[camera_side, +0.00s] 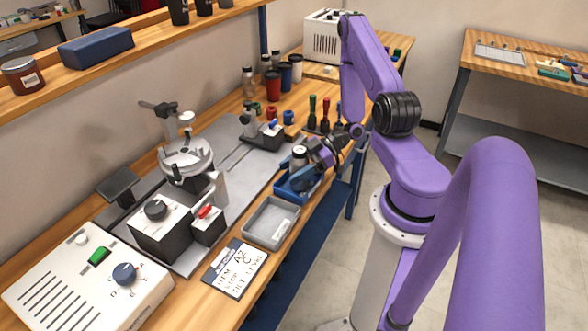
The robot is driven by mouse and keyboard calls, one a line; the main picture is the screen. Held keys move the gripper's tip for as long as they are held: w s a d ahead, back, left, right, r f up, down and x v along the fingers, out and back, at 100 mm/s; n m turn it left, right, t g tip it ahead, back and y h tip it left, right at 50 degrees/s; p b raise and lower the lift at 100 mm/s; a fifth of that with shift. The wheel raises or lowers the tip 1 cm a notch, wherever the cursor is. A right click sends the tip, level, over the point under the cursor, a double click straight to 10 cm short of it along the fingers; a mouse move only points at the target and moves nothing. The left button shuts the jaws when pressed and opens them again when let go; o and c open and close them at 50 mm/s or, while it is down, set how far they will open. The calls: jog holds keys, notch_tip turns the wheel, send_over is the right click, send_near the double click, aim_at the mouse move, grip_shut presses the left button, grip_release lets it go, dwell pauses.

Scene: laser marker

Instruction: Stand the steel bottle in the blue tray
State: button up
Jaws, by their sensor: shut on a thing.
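The steel bottle (299,158) is small in view, with a silvery body and a dark top. It looks roughly upright at the blue tray (284,191). My gripper (309,166) reaches in from the right and is shut on the bottle. The gripper and bottle hide part of the tray. I cannot tell whether the bottle's base touches the tray floor.
A grey empty tray (271,222) lies just in front of the blue tray. The laser marker (186,165) stands to the left. Red and green-handled tools (312,112) stand behind, with several cups (286,75) farther back. A lettered card (236,267) lies near the front edge.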

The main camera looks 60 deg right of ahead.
jog(key=shift+f, duration=0.1)
jog(key=o, duration=1.1)
jog(key=v, duration=1.2)
